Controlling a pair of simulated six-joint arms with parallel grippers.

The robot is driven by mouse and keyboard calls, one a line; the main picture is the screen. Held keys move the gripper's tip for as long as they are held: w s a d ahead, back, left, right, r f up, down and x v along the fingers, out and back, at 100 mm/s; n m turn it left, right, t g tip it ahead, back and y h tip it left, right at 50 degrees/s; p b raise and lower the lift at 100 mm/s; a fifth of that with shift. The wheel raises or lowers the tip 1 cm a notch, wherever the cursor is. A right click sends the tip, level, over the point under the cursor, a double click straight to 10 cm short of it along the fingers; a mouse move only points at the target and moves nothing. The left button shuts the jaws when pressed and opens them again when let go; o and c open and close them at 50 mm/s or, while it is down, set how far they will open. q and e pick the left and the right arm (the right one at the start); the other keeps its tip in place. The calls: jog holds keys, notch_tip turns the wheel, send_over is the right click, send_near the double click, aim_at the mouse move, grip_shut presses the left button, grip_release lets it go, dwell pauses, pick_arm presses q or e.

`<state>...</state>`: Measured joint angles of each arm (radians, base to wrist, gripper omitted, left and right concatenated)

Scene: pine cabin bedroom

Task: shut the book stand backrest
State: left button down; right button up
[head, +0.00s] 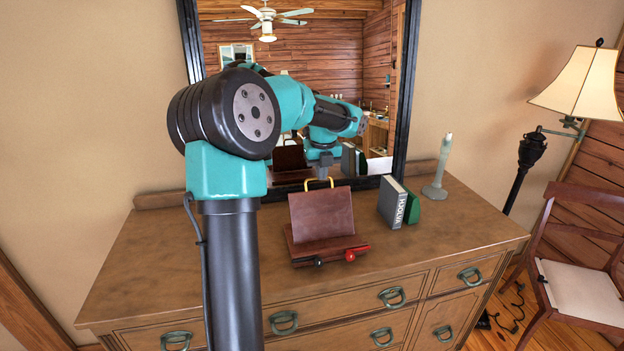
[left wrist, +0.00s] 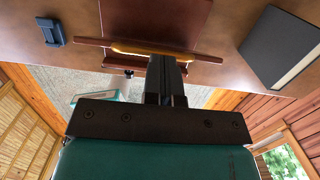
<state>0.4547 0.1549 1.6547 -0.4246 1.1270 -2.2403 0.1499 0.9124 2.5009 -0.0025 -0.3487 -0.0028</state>
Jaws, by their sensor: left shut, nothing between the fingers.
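The book stand (head: 322,244) stands on the dresser top. Its reddish-brown backrest (head: 321,214) is raised, leaning back, with a yellow handle (head: 318,183) at its top edge. A black knob and a red knob (head: 350,256) show at its front. My left gripper (head: 322,177) is shut and empty, at the handle by the backrest's top edge. In the left wrist view the shut fingers (left wrist: 166,62) overlap the yellow handle (left wrist: 135,48), with the backrest (left wrist: 160,20) beyond. I cannot tell whether they touch. My right gripper is not in view.
A grey book (head: 391,203) and a green one (head: 413,208) stand right of the stand. A candle holder (head: 437,170) is farther right. A mirror (head: 398,100) rises behind, reflecting my arm. A small dark-blue object (left wrist: 50,32) lies left in the wrist view. The dresser's front right is clear.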

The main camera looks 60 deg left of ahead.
pick_arm(q)
jog(key=w+a+f+h, duration=0.1)
jog(key=w+a+f, duration=0.2)
jog(key=a+f, duration=0.4)
jog(key=shift+w+a+f, duration=0.2)
jog(key=shift+a, duration=0.8)
jog(key=shift+r, duration=0.15)
notch_tip(320, 180, up, 17)
jog(key=shift+d, duration=0.2)
jog(key=shift+s, duration=0.15)
jog(key=d+f, duration=0.1)
jog(key=s+d+f, duration=0.1)
jog(key=d+f, duration=0.1)
jog(key=f, duration=0.1)
jog(key=shift+s+d+f, duration=0.1)
jog(key=shift+s+d, duration=0.05)
jog(key=shift+s, duration=0.2)
dwell(0.3)
